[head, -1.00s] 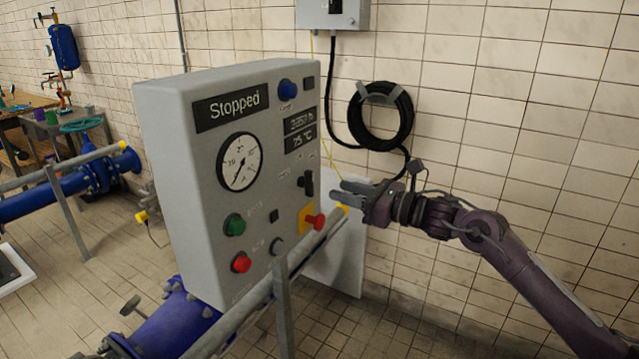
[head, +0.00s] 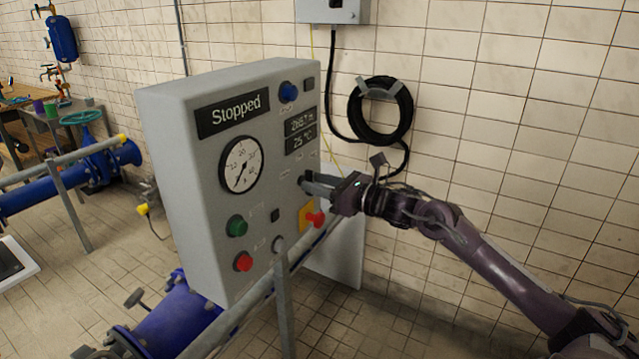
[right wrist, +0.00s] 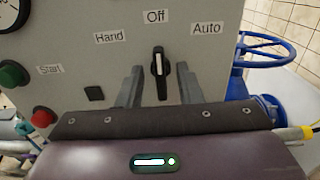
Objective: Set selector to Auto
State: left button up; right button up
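The selector (right wrist: 159,68) is a black knob with a white line on the grey panel (head: 185,190). In the right wrist view its pointer stands upright at the Off label (right wrist: 157,16), between the Hand label (right wrist: 109,36) and the Auto label (right wrist: 206,28). My right gripper (right wrist: 159,82) is open, with one finger on each side of the knob and a visible gap on both sides. In the head view the right gripper (head: 311,184) is at the panel's front and partly hides the selector. My left gripper is not in view.
The panel's display (head: 232,109) reads Stopped. A red emergency knob (head: 315,218) on a yellow plate sits just below my right gripper. A grey rail (head: 283,270) runs in front of the panel. A black hose coil (head: 381,110) hangs on the wall behind.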

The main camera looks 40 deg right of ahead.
grip_shut()
jog(key=shift+d+f+m+b, duration=0.1)
jog(key=shift+m+b, duration=1)
jog(key=shift+m, duration=1.1)
jog(key=shift+d+m+b, duration=0.1)
jog(key=shift+m+b, duration=1)
jog(key=shift+m, duration=1.1)
